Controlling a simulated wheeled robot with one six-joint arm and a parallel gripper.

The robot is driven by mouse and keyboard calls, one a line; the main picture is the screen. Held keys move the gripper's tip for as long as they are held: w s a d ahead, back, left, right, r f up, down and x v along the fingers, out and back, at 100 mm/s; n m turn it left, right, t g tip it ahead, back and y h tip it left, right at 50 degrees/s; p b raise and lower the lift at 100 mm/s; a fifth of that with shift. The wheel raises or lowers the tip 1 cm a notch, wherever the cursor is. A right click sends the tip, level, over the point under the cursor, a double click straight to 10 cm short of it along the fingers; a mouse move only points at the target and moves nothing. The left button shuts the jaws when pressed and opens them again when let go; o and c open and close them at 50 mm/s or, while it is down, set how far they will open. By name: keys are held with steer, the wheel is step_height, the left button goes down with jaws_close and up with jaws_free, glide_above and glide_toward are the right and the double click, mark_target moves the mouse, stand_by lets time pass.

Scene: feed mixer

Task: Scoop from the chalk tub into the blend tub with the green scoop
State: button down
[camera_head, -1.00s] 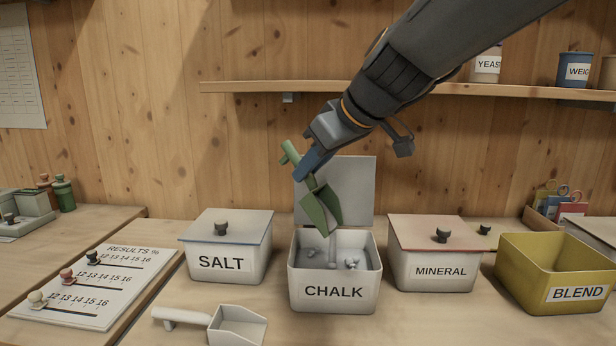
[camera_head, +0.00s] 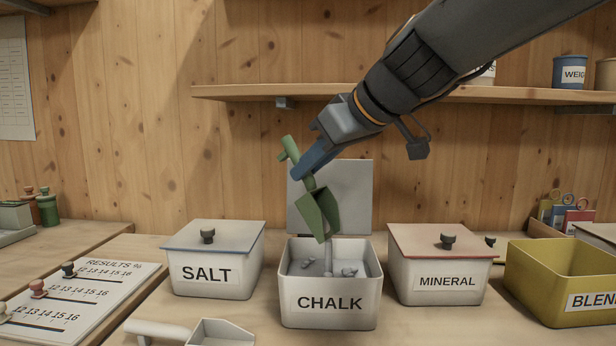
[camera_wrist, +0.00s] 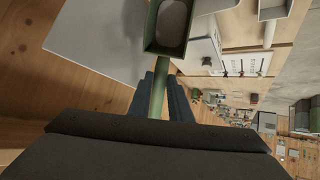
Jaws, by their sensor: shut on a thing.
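My gripper (camera_head: 310,165) is shut on the handle of the green scoop (camera_head: 318,213) and holds it above the chalk tub (camera_head: 330,312). The scoop's pan hangs tilted, its tip pointing down near the tub's back rim. In the wrist view the green scoop (camera_wrist: 150,40) shows a pale grey mass in its pan. The chalk tub is open, its lid raised behind it, with grey lumps inside. The yellow blend tub (camera_head: 540,283) is open at the far right, partly cut off by the frame edge; its inside bottom is hidden.
The lidded salt tub (camera_head: 213,275) stands left of the chalk tub, the lidded mineral tub (camera_head: 440,284) right of it. A white scoop (camera_head: 215,332) lies in front. A results board (camera_head: 75,295) lies at left. A shelf (camera_head: 240,92) runs behind my arm.

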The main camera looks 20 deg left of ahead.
mark_target(297, 157)
steer(key=shift+d+b, duration=0.25)
steer(key=shift+b, duration=0.6)
steer(key=p, duration=0.2)
steer(key=shift+a+r+p, duration=0.25)
steer(key=shift+p, duration=0.05)
steer(key=a+h+p, duration=0.1)
steer(key=p, duration=0.6)
steer(key=w+a+g+h+p, duration=0.1)
steer(key=a+h+p, duration=0.1)
steer(key=p, duration=0.4)
steer(key=shift+f+p, duration=0.2)
steer(key=shift+p, duration=0.2)
steer(key=shift+a+p, duration=0.15)
steer(key=shift+p, duration=0.25)
steer(key=shift+f, duration=0.25)
steer(key=shift+a+p, duration=0.1)
steer(key=shift+p, duration=0.4)
